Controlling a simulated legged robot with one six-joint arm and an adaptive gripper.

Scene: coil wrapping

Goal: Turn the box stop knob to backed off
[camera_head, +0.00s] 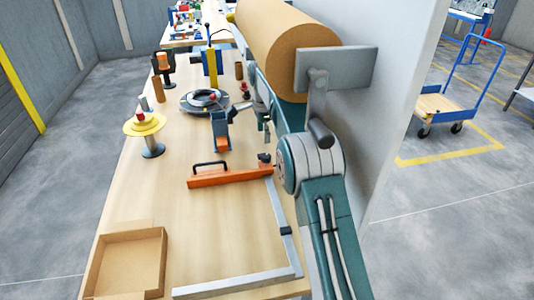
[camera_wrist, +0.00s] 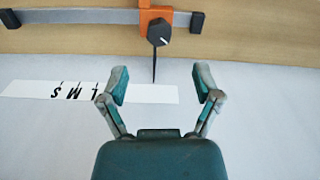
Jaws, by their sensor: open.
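In the wrist view, a round dark knob (camera_wrist: 159,32) with a short white mark sits on an orange stop block (camera_wrist: 157,14) across a grey rail (camera_wrist: 90,16). The white mark points towards the lower right. A thin black pointer hangs below the knob, beside a white label strip (camera_wrist: 140,93) lettered S, M, L, upside down. My gripper (camera_wrist: 162,83) is open and empty, its fingertips apart and short of the knob. In the head view, the long orange stop bar (camera_head: 230,178) lies across the table; my arm largely hides my gripper there.
A dark end piece (camera_wrist: 196,22) stands on the rail right of the knob. An open cardboard box (camera_head: 125,265) lies at the table's front left. A grey L-shaped frame (camera_head: 240,284) runs along the front and right. A large brown roll (camera_head: 285,45) rises behind my arm.

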